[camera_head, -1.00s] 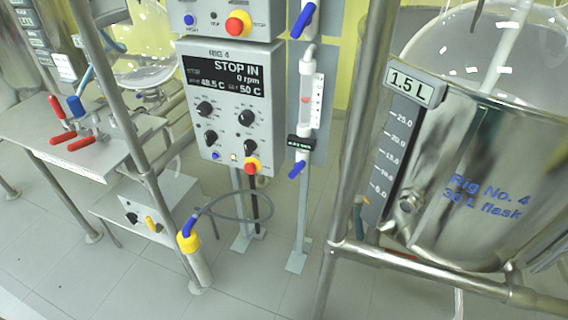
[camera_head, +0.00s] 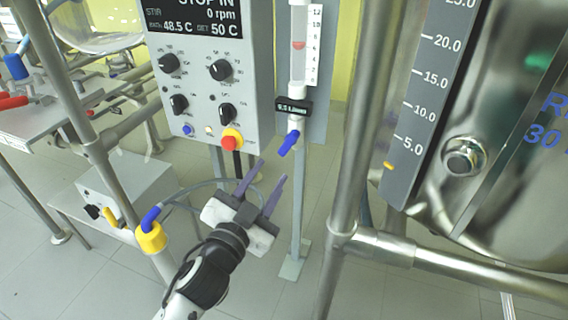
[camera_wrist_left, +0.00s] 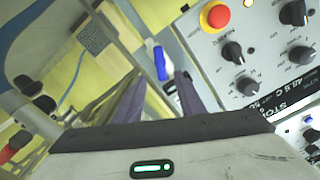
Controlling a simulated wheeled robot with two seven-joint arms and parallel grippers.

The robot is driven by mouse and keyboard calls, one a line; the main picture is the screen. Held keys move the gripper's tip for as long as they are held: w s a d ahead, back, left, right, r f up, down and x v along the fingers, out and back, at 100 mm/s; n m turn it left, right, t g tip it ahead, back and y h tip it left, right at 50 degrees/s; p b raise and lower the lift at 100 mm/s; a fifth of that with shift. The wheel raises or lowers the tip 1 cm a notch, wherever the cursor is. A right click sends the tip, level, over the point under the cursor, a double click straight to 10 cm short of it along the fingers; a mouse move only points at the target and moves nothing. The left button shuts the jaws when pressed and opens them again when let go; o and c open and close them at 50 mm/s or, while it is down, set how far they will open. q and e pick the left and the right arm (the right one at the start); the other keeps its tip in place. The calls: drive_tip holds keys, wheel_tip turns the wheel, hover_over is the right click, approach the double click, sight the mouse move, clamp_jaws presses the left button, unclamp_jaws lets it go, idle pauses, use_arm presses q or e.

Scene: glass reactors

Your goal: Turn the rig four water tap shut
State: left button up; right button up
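The rig four water tap has a blue lever (camera_head: 289,143) at the foot of a clear flow tube (camera_head: 299,48), right of the control box (camera_head: 205,60). The lever slants down to the left. My left gripper (camera_head: 273,169) is open and empty, its two purple fingers pointing up just below and left of the lever, which looks clear of them. In the left wrist view a blue lever (camera_wrist_left: 160,63), seemingly the same tap, shows beyond and between the open fingers (camera_wrist_left: 158,85). My right gripper is not in view.
A red stop button (camera_head: 230,142) and black knobs are on the box, left of the tap. A steel frame post (camera_head: 351,130) and the large steel vessel (camera_head: 500,190) stand to the right. A hose loops behind my gripper.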

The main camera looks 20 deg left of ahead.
sight(287, 146)
use_arm(q)
drive_tip(key=w+b, duration=0.1)
drive_tip(key=w, duration=0.9)
drive_tip(key=shift+d, duration=0.2)
clamp_jaws()
